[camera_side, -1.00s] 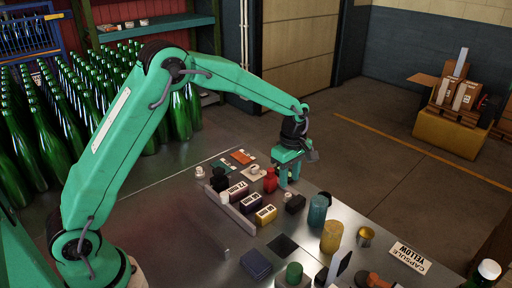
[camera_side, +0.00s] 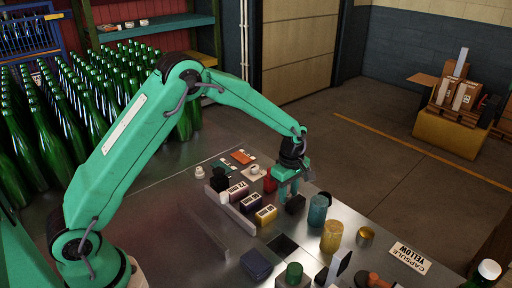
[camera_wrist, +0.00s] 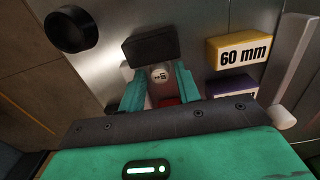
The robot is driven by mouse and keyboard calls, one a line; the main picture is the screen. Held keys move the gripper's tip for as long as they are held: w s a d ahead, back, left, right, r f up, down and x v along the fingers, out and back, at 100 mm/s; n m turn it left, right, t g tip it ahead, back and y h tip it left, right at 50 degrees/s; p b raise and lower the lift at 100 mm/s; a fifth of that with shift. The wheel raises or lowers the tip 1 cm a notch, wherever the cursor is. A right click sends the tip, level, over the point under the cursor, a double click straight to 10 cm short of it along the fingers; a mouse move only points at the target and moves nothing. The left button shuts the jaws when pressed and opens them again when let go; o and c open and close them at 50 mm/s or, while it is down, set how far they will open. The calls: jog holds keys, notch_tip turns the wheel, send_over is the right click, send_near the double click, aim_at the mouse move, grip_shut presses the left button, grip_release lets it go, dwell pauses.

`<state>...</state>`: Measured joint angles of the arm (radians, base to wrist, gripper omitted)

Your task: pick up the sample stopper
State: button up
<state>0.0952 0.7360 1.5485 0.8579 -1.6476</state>
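A small round pale piece with dark print on its top, which I take for the sample stopper (camera_wrist: 160,75), shows between my fingertips in the wrist view. In the side view my fingers hide it. My gripper (camera_wrist: 160,88) is open, with one finger on each side of the stopper and a narrow gap showing. In the side view my gripper (camera_side: 289,191) points down, low over the table, right beside a black block (camera_side: 296,204). The black block (camera_wrist: 150,45) lies just past the fingertips in the wrist view.
A red object (camera_side: 270,184) stands close to the left of my gripper. A yellow block (camera_side: 266,214) and a purple block (camera_side: 250,203) are nearby. A teal cylinder (camera_side: 317,211) and a yellow cylinder (camera_side: 332,236) stand to the right.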

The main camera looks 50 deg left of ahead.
aim_at(288, 195)
jog(key=shift+f, duration=0.8)
jog(key=c, duration=0.6)
grip_shut()
jog(key=shift+r, duration=0.15)
jog(key=shift+r, duration=4.9)
